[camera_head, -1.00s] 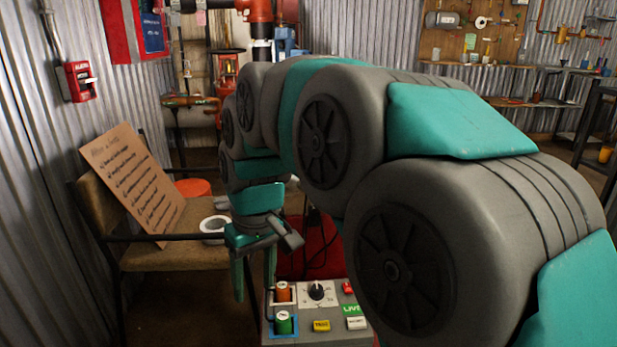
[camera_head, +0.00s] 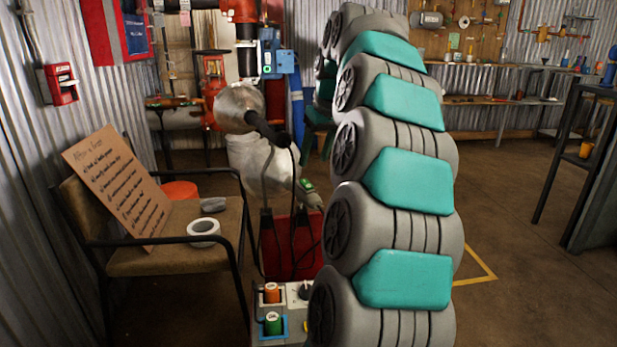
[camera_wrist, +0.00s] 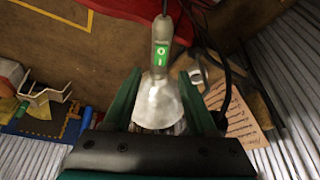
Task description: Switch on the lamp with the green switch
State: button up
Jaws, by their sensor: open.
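In the wrist view a grey lamp handle carries a green switch (camera_wrist: 161,54) marked O and I. A pale silvery, widening lamp part (camera_wrist: 157,105) lies below the handle, between the fingers in the picture. My gripper (camera_wrist: 160,68) is open, its two green fingers on either side of this lamp; I cannot tell whether they touch it. In the head view the green switch (camera_head: 307,185) shows left of my arm, with a silver lampshade (camera_head: 238,107) further up and left. My gripper is mostly hidden behind my arm there.
A control box (camera_head: 272,325) with orange and green knobs stands low in front, partly behind my arm. A chair (camera_head: 175,262) holds a cardboard sign (camera_head: 120,185) and a tape roll (camera_head: 203,232). A red box (camera_head: 290,245) stands behind. Open floor lies at right.

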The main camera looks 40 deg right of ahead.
aim_at(306, 183)
jog(key=x, duration=0.7)
jog(key=shift+w+f, duration=0.1)
jog(key=shift+f, duration=0.2)
grip_shut()
